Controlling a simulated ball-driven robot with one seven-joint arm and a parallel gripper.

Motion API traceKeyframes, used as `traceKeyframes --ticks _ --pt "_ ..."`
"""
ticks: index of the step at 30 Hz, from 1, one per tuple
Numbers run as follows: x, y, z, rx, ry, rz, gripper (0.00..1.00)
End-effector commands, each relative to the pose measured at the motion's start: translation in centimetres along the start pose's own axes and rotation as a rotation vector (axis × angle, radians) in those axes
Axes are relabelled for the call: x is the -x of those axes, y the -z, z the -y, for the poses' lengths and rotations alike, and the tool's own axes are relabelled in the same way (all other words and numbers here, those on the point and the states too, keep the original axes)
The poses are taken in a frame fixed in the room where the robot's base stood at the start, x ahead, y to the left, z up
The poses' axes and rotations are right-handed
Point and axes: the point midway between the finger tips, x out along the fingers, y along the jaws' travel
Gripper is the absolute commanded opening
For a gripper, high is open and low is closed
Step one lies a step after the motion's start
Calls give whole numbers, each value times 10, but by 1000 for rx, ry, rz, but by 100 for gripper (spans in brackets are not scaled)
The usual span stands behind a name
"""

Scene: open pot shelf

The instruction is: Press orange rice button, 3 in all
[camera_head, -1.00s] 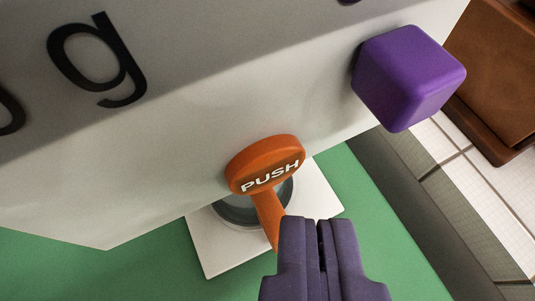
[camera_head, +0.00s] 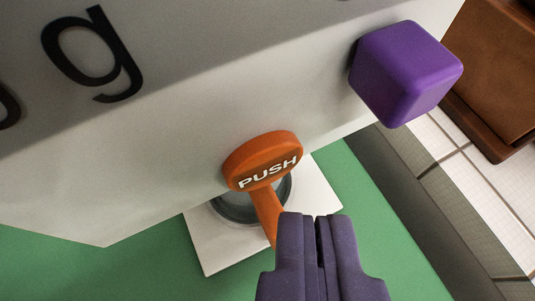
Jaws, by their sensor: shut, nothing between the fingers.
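The orange button (camera_head: 262,161) is a round-headed lever marked "PUSH" that stands out from the lower part of a light grey dispenser face (camera_head: 190,130). Its orange stem runs down toward my gripper. My gripper (camera_head: 318,222) is shut and empty, with dark purple fingers at the bottom centre. Its tips are at the lower right of the button, beside the lower end of the stem. I cannot tell whether they touch the stem.
A purple cube-shaped knob (camera_head: 406,72) sticks out at the upper right of the dispenser. A white square plate with a grey round dish (camera_head: 202,246) lies under the button on a green surface (camera_head: 130,278). A brown wooden block (camera_head: 500,75) and white tiles (camera_head: 490,200) are at the right.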

Motion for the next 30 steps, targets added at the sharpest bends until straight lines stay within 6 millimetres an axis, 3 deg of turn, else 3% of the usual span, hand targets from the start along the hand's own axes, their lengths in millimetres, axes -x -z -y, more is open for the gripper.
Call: traceKeyframes --ticks 30 --pt "-6 4 4 0 0 1 0"
